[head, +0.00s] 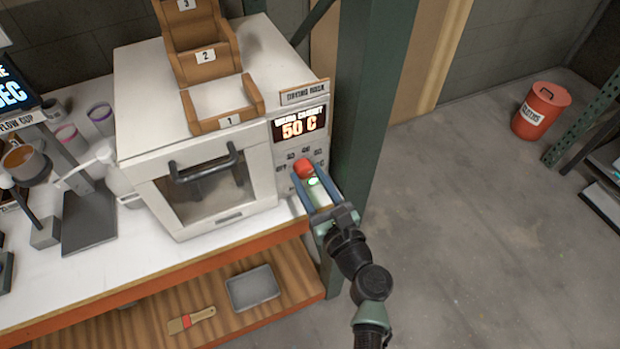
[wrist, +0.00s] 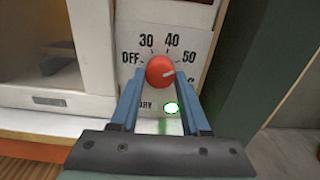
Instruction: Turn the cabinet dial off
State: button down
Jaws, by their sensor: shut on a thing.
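The red cabinet dial (head: 304,168) is on the right part of the white cabinet's front (head: 290,205). In the wrist view the dial (wrist: 160,71) has OFF at its left and 30, 40 and 50 around its top and right. A pale mark on the dial points right, near 50. My gripper (head: 308,182) is at the dial, with its two blue fingers on either side of the knob's lower part. It is shut on the dial. The display (head: 300,124) reads 50 C.
A green post (head: 365,110) stands close to the right of the cabinet. The cabinet door handle (head: 205,164) juts out to the left. Wooden trays (head: 225,120) sit on top. A brush and a grey tray (head: 252,287) lie on the lower shelf.

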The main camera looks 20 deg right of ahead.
jog(key=shift+f+n+b, duration=0.15)
jog(key=shift+n+b, duration=0.6)
jog(key=shift+n, duration=0.35)
jog(key=n+b, duration=0.3)
jog(key=n, duration=0.1)
jog(key=shift+d+n, duration=0.1)
jog(key=shift+n, duration=0.2)
jog(key=n+b, duration=0.2)
jog(key=n, duration=0.1)
jog(key=shift+n, duration=0.3)
jog(key=n+b, duration=0.3)
jog(key=shift+n, duration=0.3)
jog(key=n+b, duration=0.5)
jog(key=n, duration=0.1)
jog(key=n+b, duration=0.3)
jog(key=n, duration=0.1)
jog(key=shift+r+n+b, duration=0.25)
jog(key=shift+n+b, duration=0.5)
jog(key=shift+n, duration=0.55)
